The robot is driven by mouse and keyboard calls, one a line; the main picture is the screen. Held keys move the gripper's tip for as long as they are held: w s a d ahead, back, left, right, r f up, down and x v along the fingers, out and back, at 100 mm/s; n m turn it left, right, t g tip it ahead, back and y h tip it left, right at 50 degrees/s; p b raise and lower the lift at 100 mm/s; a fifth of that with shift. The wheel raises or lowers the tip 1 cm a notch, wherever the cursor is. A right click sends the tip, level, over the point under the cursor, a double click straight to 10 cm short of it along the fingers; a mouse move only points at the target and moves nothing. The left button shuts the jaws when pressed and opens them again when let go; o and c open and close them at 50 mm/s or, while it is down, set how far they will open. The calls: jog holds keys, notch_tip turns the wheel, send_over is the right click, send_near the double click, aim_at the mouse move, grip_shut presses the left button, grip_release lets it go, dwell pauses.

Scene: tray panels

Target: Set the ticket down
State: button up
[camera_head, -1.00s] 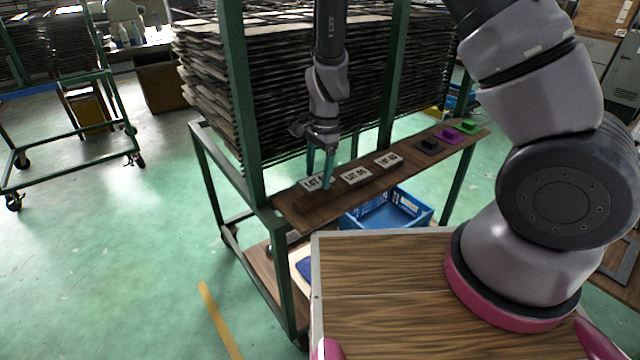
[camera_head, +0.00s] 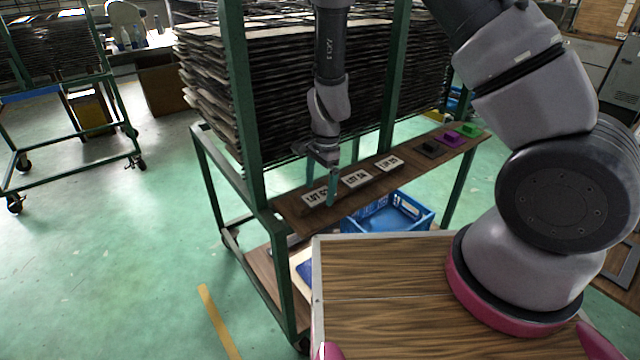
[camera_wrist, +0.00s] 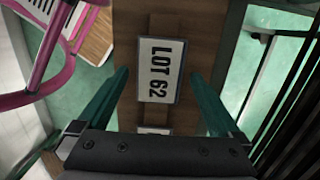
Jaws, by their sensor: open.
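The LOT 62 ticket (camera_wrist: 160,70), a pale plate with black print, lies on a narrow wooden strip in the wrist view. In the head view it is the leftmost ticket (camera_head: 315,196) in a row of three. My gripper (camera_head: 323,188) is just above it. Its two teal fingers stand apart on either side of the ticket in the wrist view (camera_wrist: 157,95), with gaps between them and the ticket's edges. The middle ticket (camera_head: 357,179) and the right ticket (camera_head: 389,163) lie further along the shelf.
The wooden shelf board (camera_head: 290,208) is fixed to a green-framed rack. Black (camera_head: 430,149), purple (camera_head: 450,139) and green (camera_head: 472,130) pieces sit at its far end. A green post (camera_head: 238,110) stands close to the left. A blue crate (camera_head: 400,217) is below.

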notch_tip(320, 180, up, 12)
jog(key=d, duration=0.1)
notch_tip(320, 180, up, 10)
jog(key=n+t+y, duration=0.1)
jog(key=y, duration=0.1)
send_over(323, 193)
jog(key=d, duration=0.5)
jog(key=s+d+r+n+t, duration=0.3)
jog(key=s+d+r, duration=0.3)
jog(key=d+r, duration=0.2)
jog(key=s+d+r+n+t+h, duration=0.1)
jog(key=s+d+r+n+t, duration=0.2)
jog(key=s+d+r, duration=0.4)
notch_tip(323, 193, up, 6)
jog(key=shift+s+d+r+t, duration=0.15)
jog(key=shift+d+t, duration=0.35)
jog(key=shift+d, duration=0.3)
